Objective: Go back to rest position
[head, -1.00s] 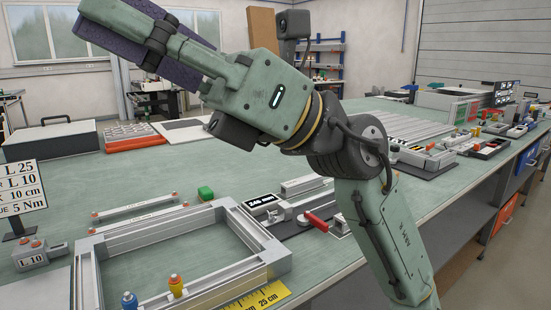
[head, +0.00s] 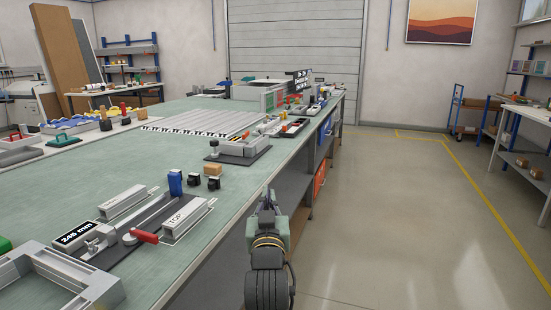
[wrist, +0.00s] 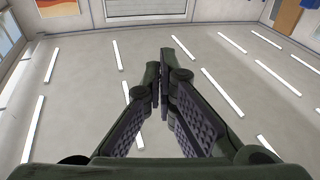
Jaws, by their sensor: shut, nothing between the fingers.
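My gripper (head: 269,200) shows small and seen from behind at the bottom middle of the head view, above my arm's dark joint, just right of the workbench edge. It holds nothing. In the wrist view my gripper (wrist: 163,85) has its two fingers together at the tips, with empty space around them. The wrist view shows what looks like the ceiling with light strips, so the fingers seem to point upward.
The green workbench (head: 235,185) fills the left of the head view. An aluminium frame (head: 105,288) lies at its near corner, and a red-handled clamp (head: 145,237) stands beyond it. Open floor (head: 400,230) lies to the right, before a shelf and a side table (head: 532,114).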

